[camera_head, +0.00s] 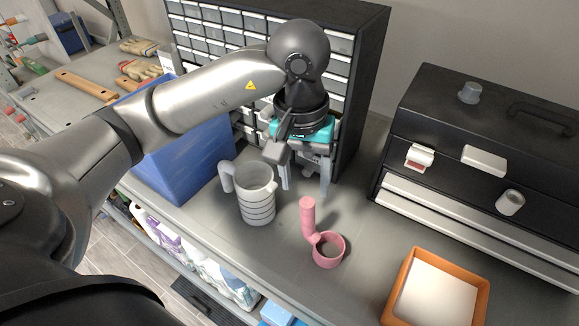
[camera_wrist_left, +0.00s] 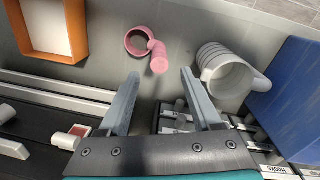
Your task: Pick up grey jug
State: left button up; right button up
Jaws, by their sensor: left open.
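The grey jug (camera_head: 257,193) stands upright on the grey bench, its handle towards the left in the head view and its ribbed body facing front. It also shows in the left wrist view (camera_wrist_left: 222,72), to the right of the fingers. My left gripper (camera_head: 306,191) is open and empty, pointing down just behind and to the right of the jug in the head view. In the left wrist view its two fingers (camera_wrist_left: 158,74) are spread apart, with nothing between them. My right gripper is not in view.
A pink dipper-like cup (camera_head: 329,249) stands close to the jug's right. A blue bin (camera_head: 186,158) is at its left, and a drawer cabinet (camera_head: 362,75) rises behind. A black toolbox (camera_head: 430,130) and an orange tray (camera_head: 400,285) are on the right. The bench's front edge is near the jug.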

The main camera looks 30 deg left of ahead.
aim_at(255, 186)
jog(key=u, duration=1.35)
